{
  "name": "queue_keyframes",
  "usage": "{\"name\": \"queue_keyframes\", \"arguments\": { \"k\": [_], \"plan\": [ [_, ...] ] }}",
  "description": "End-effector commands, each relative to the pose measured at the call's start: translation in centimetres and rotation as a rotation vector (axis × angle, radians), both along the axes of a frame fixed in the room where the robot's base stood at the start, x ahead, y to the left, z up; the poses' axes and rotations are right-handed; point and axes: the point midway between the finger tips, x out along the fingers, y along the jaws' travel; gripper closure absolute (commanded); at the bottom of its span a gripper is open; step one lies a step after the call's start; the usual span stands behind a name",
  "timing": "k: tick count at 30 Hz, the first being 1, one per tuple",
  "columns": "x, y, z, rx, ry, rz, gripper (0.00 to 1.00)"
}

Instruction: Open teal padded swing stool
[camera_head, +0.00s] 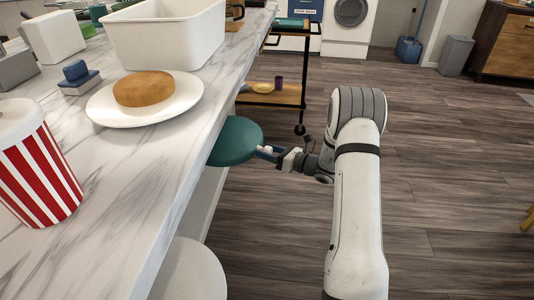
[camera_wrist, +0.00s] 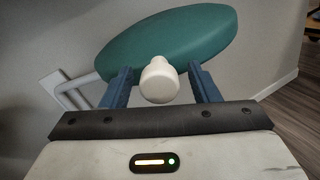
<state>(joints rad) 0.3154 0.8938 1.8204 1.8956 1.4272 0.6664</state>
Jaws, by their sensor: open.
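The teal padded swing stool (camera_head: 236,142) sits low beside the marble counter, its seat partly under the counter edge in the head view. In the wrist view its round teal seat (camera_wrist: 170,45) fills the upper middle, with a pale support arm (camera_wrist: 72,92) at the left. A white rounded knob (camera_wrist: 159,80) shows between my fingers, in front of the seat. My gripper (camera_head: 268,152) is at the right edge of the seat. In the wrist view my gripper (camera_wrist: 160,88) has its two blue fingers apart, one on each side of the knob. Contact cannot be told.
The marble counter (camera_head: 120,200) runs along the left, with a striped cup (camera_head: 38,165), a plate (camera_head: 100,108) and a white bin (camera_head: 165,38) on it. A white stool seat (camera_head: 190,272) is nearer. A wooden cart (camera_head: 275,96) stands behind.

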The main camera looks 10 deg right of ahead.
Motion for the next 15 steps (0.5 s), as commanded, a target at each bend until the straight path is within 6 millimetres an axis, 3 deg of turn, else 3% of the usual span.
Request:
{"name": "queue_keyframes", "arguments": {
  "k": [8,15],
  "plan": [
    [0.12,0.26,0.03,-0.001,0.0,0.001,0.45],
    [0.11,0.3,0.02,0.0,0.0,0.002,0.64]
  ]
}}
